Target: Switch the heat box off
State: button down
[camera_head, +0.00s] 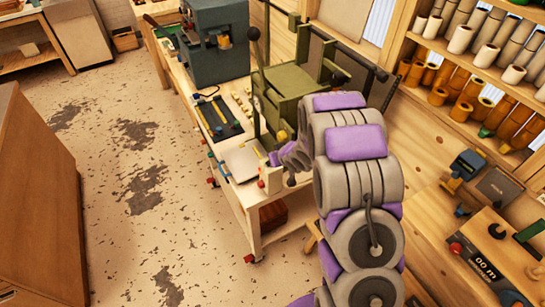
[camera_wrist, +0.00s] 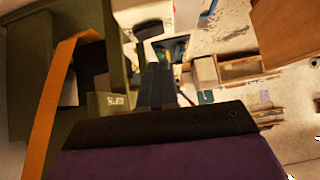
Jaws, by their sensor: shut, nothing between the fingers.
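No label that I can read tells me which item is the heat box. A small cream box (camera_head: 270,180) with a red knob stands at the near right end of the bench, close to my wrist. A green lever machine (camera_head: 290,95) stands behind it, and a label on green metal shows in the wrist view (camera_wrist: 115,101), too small to read. A blue-grey cabinet (camera_head: 217,45) stands at the bench's far end. My gripper (camera_wrist: 157,82) is shut and empty, with green metal to its left. In the head view my wrist hides part of the bench end, and no switch shows clearly.
The bench (camera_head: 245,190) also holds a dark tray (camera_head: 217,117) and a pale flat plate (camera_head: 243,160). Shelves of rolls (camera_head: 470,50) stand right. The floor (camera_head: 150,190) left is open.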

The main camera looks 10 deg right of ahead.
jog(key=s+d+r+m+g+h+b, duration=0.1)
jog(key=s+d+r+h+b, duration=0.2)
jog(key=s, duration=0.5)
jog(key=s+d+r+m+g+b, duration=0.1)
jog(key=s+d+r+g, duration=0.15)
jog(key=s+r, duration=0.35)
jog(key=s+d+r+m+g+h+b, duration=0.1)
jog(key=s+d+r+h+b, duration=0.15)
jog(key=s, duration=0.65)
jog(key=s+a+g+y+b, duration=0.1)
jog(key=s+a+g, duration=0.1)
jog(key=s, duration=1)
jog(key=s+a+r+g+y+b, duration=0.1)
jog(key=s+a, duration=0.4)
jog(key=s, duration=0.8)
jog(key=g+b, duration=0.1)
jog(key=g, duration=0.1)
jog(key=shift+s+a+g, duration=0.15)
jog(key=shift+a+g, duration=0.05)
jog(key=shift+g, duration=0.15)
jog(key=shift+y, duration=0.25)
